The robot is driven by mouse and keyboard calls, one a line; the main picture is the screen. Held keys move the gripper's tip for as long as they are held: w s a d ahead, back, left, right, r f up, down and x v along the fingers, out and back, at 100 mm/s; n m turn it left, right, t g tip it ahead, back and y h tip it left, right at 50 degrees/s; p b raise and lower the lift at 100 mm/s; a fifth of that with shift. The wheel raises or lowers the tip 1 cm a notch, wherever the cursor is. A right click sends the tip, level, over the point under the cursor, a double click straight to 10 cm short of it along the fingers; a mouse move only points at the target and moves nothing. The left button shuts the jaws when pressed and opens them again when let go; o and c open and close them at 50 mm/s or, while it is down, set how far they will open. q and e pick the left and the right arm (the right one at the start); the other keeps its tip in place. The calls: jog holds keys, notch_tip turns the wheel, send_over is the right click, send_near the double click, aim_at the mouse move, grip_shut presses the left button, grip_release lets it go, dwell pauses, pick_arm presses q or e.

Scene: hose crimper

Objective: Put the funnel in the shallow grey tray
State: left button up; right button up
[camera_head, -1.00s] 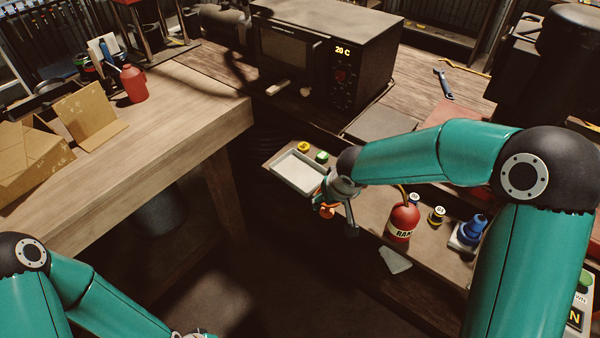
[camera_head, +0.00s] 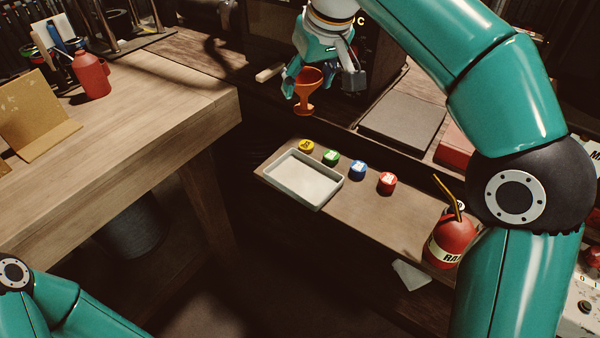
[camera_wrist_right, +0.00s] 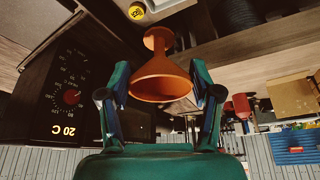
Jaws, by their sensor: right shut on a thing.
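An orange funnel (camera_head: 307,92) is held up in the air by my right gripper (camera_head: 318,82), wide mouth up and narrow end down in the head view. In the right wrist view the funnel (camera_wrist_right: 163,75) sits between the two fingers of my right gripper (camera_wrist_right: 160,88), its open mouth toward the camera. The shallow grey tray (camera_head: 276,178) lies on the lower bench, below and slightly left of the funnel, and looks empty. Only my left arm shows at the lower left of the head view; its gripper is out of frame.
Yellow (camera_head: 306,146), green (camera_head: 330,158), blue (camera_head: 358,170) and red (camera_head: 387,183) caps stand in a row beside the tray. A red oil can (camera_head: 452,242) stands further right. A dark appliance (camera_head: 268,40) is behind my gripper. A wooden table (camera_head: 150,110) is at left.

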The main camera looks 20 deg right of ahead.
jog(key=shift+f+b, duration=2.75)
jog(key=shift+f, duration=6.9)
jog(key=o, duration=1.1)
